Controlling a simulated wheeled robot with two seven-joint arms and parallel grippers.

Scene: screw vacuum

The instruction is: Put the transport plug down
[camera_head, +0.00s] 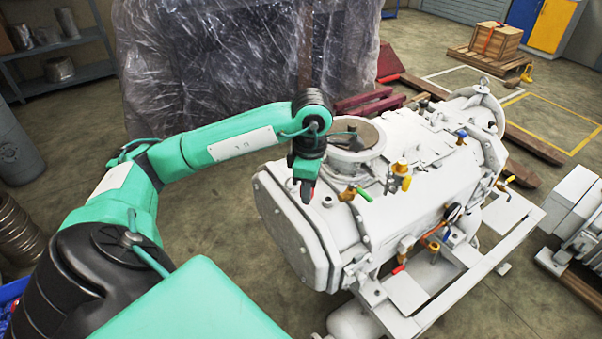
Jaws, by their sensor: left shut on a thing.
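My left gripper (305,188) comes in on the green arm from the left and points down in front of the round flange of the big white screw vacuum pump (355,215). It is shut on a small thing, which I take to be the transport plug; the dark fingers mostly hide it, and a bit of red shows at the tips. The gripper is over the pump's left end in the picture; I cannot tell how far above the surface. The round flange (372,136) has a brownish inner face. My right gripper is not in view.
The pump has yellow, green and blue-handled fittings (400,170) on top and stands on a white frame (490,235). A plastic-wrapped block (200,65) stands behind. Shelves (60,50) are at the back left, a wooden crate (495,40) at the back right. Another white machine (575,210) stands at right.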

